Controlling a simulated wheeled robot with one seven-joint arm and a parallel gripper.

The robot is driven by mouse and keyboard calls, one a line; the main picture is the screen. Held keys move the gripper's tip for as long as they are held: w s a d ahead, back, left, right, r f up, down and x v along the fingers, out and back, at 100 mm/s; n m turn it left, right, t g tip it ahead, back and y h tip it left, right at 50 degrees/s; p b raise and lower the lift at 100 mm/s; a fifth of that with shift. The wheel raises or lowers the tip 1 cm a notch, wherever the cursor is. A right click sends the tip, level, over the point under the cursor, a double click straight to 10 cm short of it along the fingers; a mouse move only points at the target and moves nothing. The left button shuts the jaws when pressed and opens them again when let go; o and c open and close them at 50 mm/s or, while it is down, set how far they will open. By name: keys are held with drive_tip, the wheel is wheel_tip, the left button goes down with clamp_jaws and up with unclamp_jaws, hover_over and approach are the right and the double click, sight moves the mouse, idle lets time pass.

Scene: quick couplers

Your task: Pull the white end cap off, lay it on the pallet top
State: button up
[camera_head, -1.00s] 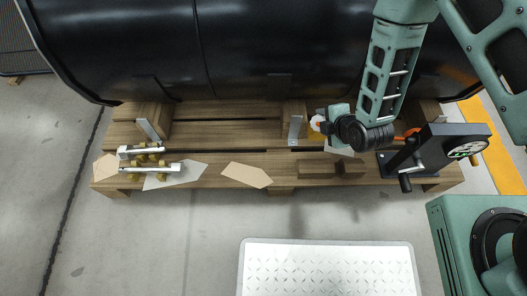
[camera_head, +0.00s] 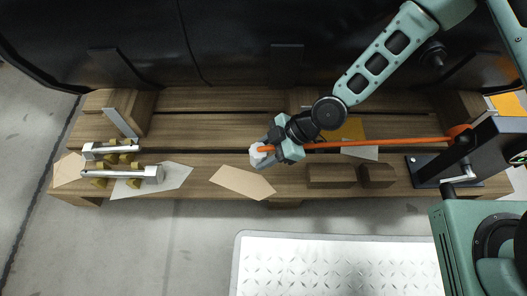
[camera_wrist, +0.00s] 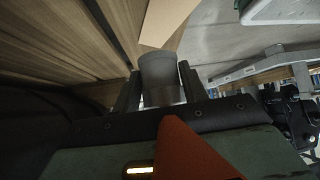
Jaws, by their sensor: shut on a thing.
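My gripper (camera_head: 266,153) is shut above the middle of the wooden pallet (camera_head: 215,160). A pale, whitish end piece (camera_head: 257,156) shows at its fingertips.
Two silver bars with brass fittings (camera_head: 124,165) lie at the pallet's left. A tan tag (camera_head: 242,182) lies just below my gripper. Brown blocks (camera_head: 332,173) and the dark reel with a crank (camera_head: 455,160) stand to the right. A black tank (camera_head: 200,45) is behind.

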drive_tip(key=shift+d+r+p, duration=0.1)
drive_tip(key=shift+r+p, duration=0.05)
drive_tip(key=shift+p, duration=0.15)
drive_tip(key=shift+f+b, duration=2.4)
drive_tip(key=shift+f, duration=1.5)
drive_tip(key=shift+f, duration=0.4)
drive_tip(key=o, duration=1.2)
drive_tip(key=shift+p+v, duration=4.25)
drive_tip(key=shift+v, duration=4.45)
drive_tip(key=shift+s, duration=0.1)
